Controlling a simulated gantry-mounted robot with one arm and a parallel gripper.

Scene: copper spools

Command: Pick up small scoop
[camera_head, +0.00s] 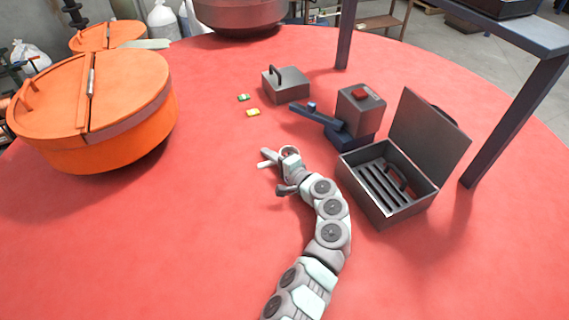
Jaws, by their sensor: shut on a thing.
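My gripper (273,172) is low over the red round table, left of the open grey case. It is shut on a small pale thing (265,165) between its fingers, which I take to be the small scoop. The thing is tiny in this view and partly hidden by the fingers, so its shape is not clear. I cannot tell whether it touches the table. No other scoop shows clearly.
An open grey case (388,206) with a slotted inside stands right of my gripper. Behind are a dark blue device (345,137), a grey handled box (287,87) and small green (243,97) and yellow (253,113) items. A large orange drum (95,110) stands left. The red table (170,240) is clear front left.

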